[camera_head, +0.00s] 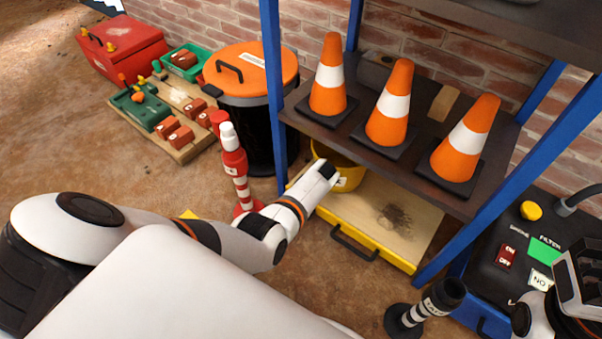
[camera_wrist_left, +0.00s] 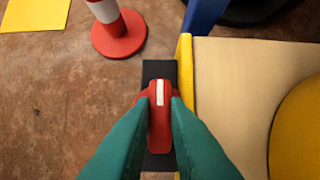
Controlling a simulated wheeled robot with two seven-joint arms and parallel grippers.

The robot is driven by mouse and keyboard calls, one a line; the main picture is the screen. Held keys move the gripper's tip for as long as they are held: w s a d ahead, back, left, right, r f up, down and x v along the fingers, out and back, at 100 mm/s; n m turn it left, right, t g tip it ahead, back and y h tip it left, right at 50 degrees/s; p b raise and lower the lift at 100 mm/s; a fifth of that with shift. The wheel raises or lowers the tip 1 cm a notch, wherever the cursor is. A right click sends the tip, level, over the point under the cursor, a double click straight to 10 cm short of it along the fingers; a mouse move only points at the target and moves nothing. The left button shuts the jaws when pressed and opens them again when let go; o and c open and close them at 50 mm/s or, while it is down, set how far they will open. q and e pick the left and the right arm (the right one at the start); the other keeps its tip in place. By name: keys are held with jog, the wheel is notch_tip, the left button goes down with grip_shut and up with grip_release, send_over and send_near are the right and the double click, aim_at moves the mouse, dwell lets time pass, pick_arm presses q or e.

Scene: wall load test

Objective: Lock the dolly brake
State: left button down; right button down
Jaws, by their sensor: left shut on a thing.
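The dolly (camera_head: 418,222) is a low wooden platform with a yellow edge under the shelf. Its pale top and yellow edge also show in the left wrist view (camera_wrist_left: 235,75). The brake is a red lever (camera_wrist_left: 160,128) with a white stripe, on a black plate (camera_wrist_left: 158,72) beside the yellow edge. My left gripper (camera_wrist_left: 160,104) has its green fingers shut on the red lever, one on each side. In the head view my left arm hides the lever and fingertips. Part of my right arm shows at the lower right; its fingers cannot be made out.
A yellow bucket (camera_head: 350,180) stands on the dolly. A red-and-white post (camera_head: 237,175) stands just left of my left wrist. Blue shelf legs (camera_head: 273,85) and a shelf with orange cones (camera_head: 392,105) are close by. A black striped post (camera_head: 430,305) stands in front.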

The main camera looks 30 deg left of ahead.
pick_arm(q)
jog(key=c, duration=1.5)
grip_release()
jog(key=shift+r, duration=0.1)
jog(key=shift+o, duration=0.5)
jog(key=shift+w, duration=0.1)
jog(key=shift+r, duration=0.1)
